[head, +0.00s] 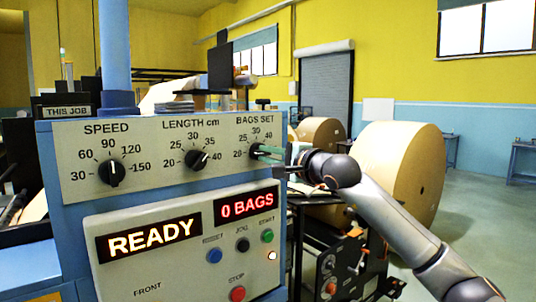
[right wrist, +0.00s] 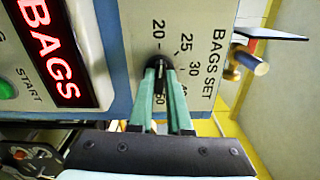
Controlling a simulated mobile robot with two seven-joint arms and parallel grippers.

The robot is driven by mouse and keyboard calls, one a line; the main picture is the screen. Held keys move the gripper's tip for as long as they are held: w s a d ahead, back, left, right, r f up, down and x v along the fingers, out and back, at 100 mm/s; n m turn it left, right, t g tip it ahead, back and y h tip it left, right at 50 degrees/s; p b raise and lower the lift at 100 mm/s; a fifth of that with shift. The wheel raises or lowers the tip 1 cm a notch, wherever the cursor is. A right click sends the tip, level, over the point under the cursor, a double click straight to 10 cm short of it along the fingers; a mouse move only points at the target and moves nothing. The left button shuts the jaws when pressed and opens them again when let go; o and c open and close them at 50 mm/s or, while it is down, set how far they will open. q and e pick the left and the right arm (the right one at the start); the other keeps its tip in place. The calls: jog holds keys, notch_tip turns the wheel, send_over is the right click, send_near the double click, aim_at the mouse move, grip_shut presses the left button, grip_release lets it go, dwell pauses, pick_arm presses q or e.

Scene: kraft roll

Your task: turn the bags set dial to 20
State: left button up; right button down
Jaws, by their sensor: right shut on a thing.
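The black bags set dial (right wrist: 155,62) is at the top right of the control panel, under the label BAGS SET. It shows in the head view as well (head: 256,147), largely covered by the gripper. My right gripper (right wrist: 163,70) has its green fingers closed on the dial's knob, one on each side. In the head view the right arm reaches in from the right to the dial (head: 262,151). In the right wrist view 20, 25 and 30 are readable around the dial. I cannot tell which number its pointer marks. My left gripper is not in view.
The speed dial (head: 111,172) and length dial (head: 196,158) sit left on the same panel. Below, displays read READY (head: 149,241) and 0 BAGS (head: 247,205), above the stop button (head: 237,293). A large kraft roll (head: 395,170) stands behind my right arm.

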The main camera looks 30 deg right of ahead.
jog(key=shift+n, duration=0.6)
jog(key=shift+f, duration=0.1)
jog(key=c, duration=0.9)
grip_release()
jog(key=shift+o, duration=0.2)
jog(key=s+d+b, duration=0.1)
jog(key=s+b, duration=0.4)
jog(key=s, duration=0.7)
jog(key=shift+s, duration=0.25)
